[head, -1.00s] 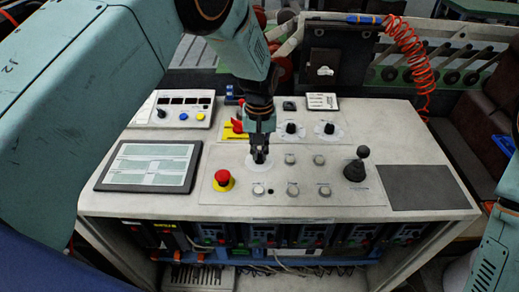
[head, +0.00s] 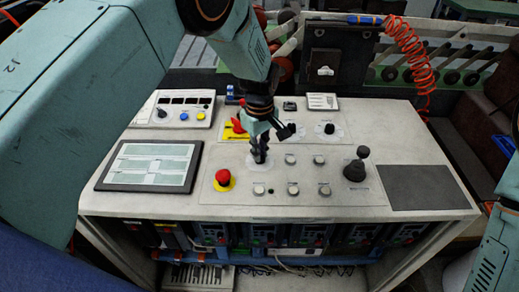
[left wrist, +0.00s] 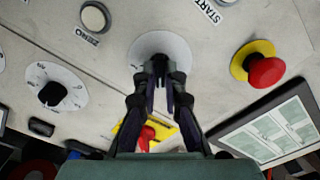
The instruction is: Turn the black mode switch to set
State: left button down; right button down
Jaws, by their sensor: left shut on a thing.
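The black mode switch is mostly hidden between the fingertips of my left gripper (head: 259,157). Its round white dial plate (head: 250,164) shows around the tips, on the sloped panel left of the middle. In the left wrist view the dial plate (left wrist: 160,46) lies just beyond the fingertips of the left gripper (left wrist: 160,66), which are close together and shut on the switch. The switch's pointer and the set mark cannot be read. Only part of my right arm shows at the lower right of the head view; its gripper is out of view.
A red emergency button (head: 222,176) stands close in front and left of the dial. A red switch on a yellow plate (head: 234,128) is behind it. Several push buttons and a black joystick (head: 355,169) are to the right. A screen (head: 150,166) lies left.

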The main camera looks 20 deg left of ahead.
pick_arm(q)
jog(key=shift+w+r+n, duration=0.1)
jog(key=shift+n, duration=0.5)
jog(key=c, duration=1.4)
grip_release()
jog(key=shift+d, duration=0.1)
jog(key=shift+c, duration=0.2)
jog(key=shift+r, duration=0.2)
notch_tip(320, 180, up, 12)
jog(key=shift+f, duration=0.2)
